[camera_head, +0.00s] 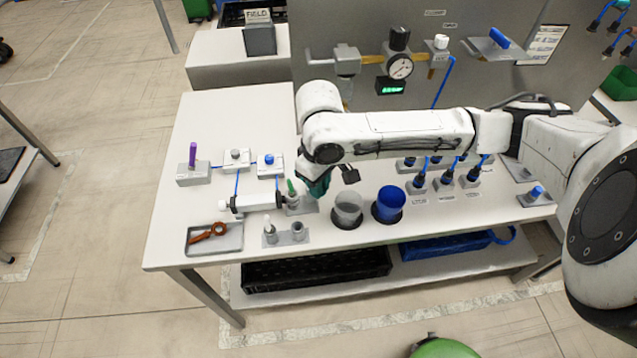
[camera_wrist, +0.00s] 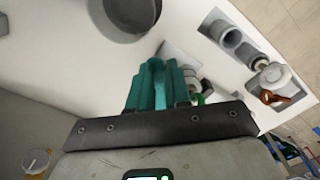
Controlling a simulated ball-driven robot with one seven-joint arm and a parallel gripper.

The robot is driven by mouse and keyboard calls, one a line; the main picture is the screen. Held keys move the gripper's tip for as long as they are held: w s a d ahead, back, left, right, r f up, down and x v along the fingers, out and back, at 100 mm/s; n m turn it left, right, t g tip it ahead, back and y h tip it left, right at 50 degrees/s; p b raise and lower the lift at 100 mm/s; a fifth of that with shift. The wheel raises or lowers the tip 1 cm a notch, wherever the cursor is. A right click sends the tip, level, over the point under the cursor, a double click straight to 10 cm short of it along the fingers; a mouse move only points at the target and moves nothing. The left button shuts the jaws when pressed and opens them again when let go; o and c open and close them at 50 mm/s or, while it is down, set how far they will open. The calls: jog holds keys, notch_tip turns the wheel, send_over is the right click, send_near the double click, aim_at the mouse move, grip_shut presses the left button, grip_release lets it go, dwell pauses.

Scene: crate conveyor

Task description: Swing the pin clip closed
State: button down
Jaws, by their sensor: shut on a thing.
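A white cylinder (camera_head: 257,202) lies on the table, its right end at a grey bracket (camera_head: 300,205). A green-topped pin (camera_head: 291,187) stands at this bracket; its green part shows in the wrist view (camera_wrist: 198,98) close to the right of my fingers. My gripper (camera_head: 316,187), with teal fingers, is low over the table at the bracket's right side. In the wrist view the fingers (camera_wrist: 160,85) are together, shut on a small part at the pin that I take to be the pin clip. The fingers hide it, so its angle cannot be told.
A clear cup (camera_head: 348,205) and a blue cup (camera_head: 389,201) stand just right of my gripper. A grey holder (camera_head: 285,236) is in front, and a tray (camera_head: 200,247) with an orange-brown tool is front left. Small valve blocks (camera_head: 236,159) stand behind. The table's back left is clear.

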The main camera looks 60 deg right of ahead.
jog(key=n, duration=0.2)
jog(key=d+n, duration=0.1)
jog(key=n, duration=0.3)
jog(key=shift+d, duration=0.35)
jog(key=n, duration=0.3)
jog(key=d+n+b, duration=0.1)
jog(key=n, duration=0.1)
jog(key=shift+w+d, duration=0.1)
jog(key=shift+w, duration=0.2)
jog(key=c, duration=1.1)
grip_release()
jog(key=shift+r, duration=0.1)
notch_tip(320, 180, up, 11)
jog(key=shift+f+b, duration=0.15)
jog(key=shift+b, duration=0.15)
